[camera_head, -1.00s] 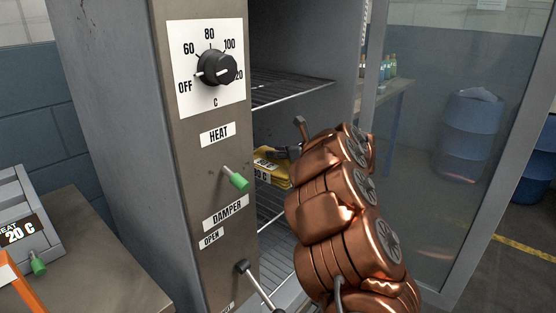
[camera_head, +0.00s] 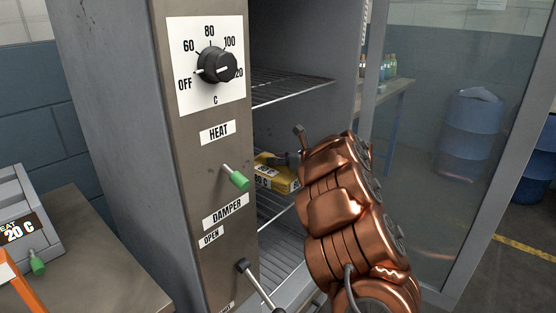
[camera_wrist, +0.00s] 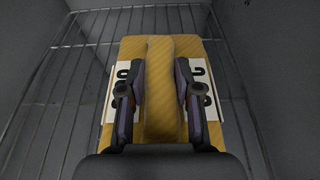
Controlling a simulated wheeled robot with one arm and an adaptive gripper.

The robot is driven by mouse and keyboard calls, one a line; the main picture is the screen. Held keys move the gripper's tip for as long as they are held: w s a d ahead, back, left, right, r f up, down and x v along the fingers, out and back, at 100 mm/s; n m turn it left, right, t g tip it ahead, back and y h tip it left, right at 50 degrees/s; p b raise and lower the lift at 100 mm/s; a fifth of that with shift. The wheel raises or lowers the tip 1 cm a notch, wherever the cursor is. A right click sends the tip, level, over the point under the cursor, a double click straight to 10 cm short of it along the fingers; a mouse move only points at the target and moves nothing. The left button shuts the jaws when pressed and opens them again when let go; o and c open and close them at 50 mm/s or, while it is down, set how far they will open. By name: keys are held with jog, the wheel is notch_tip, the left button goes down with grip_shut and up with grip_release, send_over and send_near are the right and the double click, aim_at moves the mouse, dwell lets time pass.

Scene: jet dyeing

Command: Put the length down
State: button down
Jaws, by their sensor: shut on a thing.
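The length is a folded yellow cloth (camera_head: 277,178) with a white label, inside the open cabinet in the head view. In the wrist view the cloth (camera_wrist: 162,50) shows a raised ridge along its middle, with white labels with dark print on either side. My gripper (camera_wrist: 160,88) is shut on this ridge, one finger on each side. In the head view my copper arm reaches into the cabinet and hides part of the gripper and cloth. The cloth is over a wire shelf (camera_wrist: 60,105); I cannot tell whether it touches the shelf.
The cabinet's front panel (camera_head: 205,180) has a heat dial (camera_head: 217,66), a green-tipped switch (camera_head: 236,179) and a damper lever (camera_head: 250,274). An upper wire shelf (camera_head: 290,85) is empty. The glass door (camera_head: 440,150) stands open at right. Blue drums (camera_head: 470,130) stand beyond it.

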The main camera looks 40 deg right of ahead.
jog(key=shift+f, duration=0.15)
jog(key=c, duration=0.8)
grip_release()
jog(key=shift+r, duration=0.2)
jog(key=v, duration=1.2)
jog(key=shift+p, duration=0.3)
jog(key=shift+d, duration=0.1)
